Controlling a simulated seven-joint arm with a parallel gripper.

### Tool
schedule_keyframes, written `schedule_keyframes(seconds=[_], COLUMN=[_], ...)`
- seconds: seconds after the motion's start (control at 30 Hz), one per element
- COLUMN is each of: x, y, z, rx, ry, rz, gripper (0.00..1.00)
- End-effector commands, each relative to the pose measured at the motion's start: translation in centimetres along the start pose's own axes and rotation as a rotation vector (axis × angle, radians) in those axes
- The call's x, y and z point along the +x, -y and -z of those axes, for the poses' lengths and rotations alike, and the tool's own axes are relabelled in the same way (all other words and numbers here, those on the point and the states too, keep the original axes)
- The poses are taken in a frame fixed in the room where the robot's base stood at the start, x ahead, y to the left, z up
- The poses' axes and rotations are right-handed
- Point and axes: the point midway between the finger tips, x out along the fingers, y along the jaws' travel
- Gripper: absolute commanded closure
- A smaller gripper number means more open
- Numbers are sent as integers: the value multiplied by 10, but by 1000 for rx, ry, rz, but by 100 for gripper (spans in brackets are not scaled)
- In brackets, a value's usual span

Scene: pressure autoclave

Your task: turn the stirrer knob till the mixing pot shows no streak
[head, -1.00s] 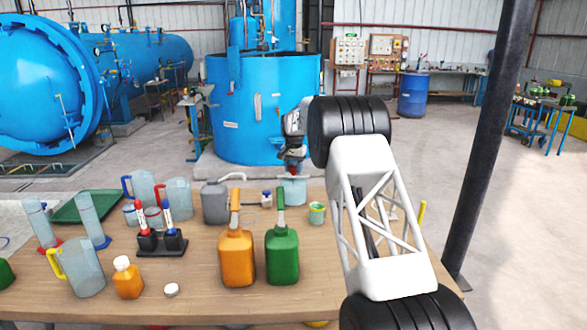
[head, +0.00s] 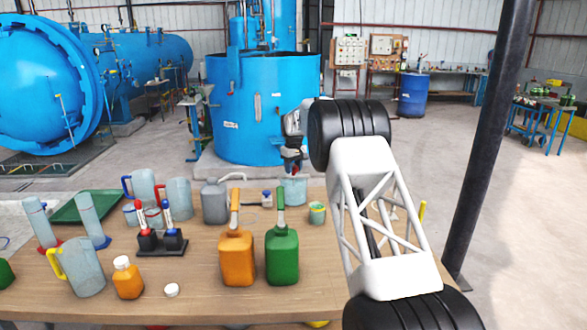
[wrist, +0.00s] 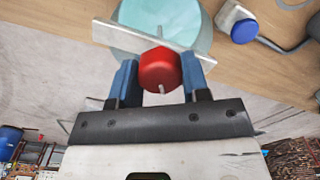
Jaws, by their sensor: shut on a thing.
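The mixing pot (head: 293,190) is a pale teal, see-through vessel at the back edge of the wooden table in the head view. In the wrist view the pot (wrist: 160,22) lies past my fingertips, with a flat pale bar across its mouth. The stirrer knob (wrist: 159,70) is red and sits at this bar. My gripper (wrist: 157,78) has blue fingers on both sides of the knob, shut on it. In the head view my gripper (head: 292,166) is small and dark above the pot. The bar hides part of the pot's inside, and I cannot make out a streak.
An orange jug (head: 236,258) and a green jug (head: 282,255) stand in front of the pot. A small tin (head: 317,213) is to its right and a grey can (head: 215,203) to its left.

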Motion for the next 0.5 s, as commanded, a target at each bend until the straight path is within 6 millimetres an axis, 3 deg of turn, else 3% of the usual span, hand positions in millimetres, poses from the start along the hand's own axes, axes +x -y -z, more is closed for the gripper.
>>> schedule_keyframes(seconds=[0.5], x=[-2], y=[0], z=[0], rx=[-489], ry=[0], rz=[0], gripper=[81])
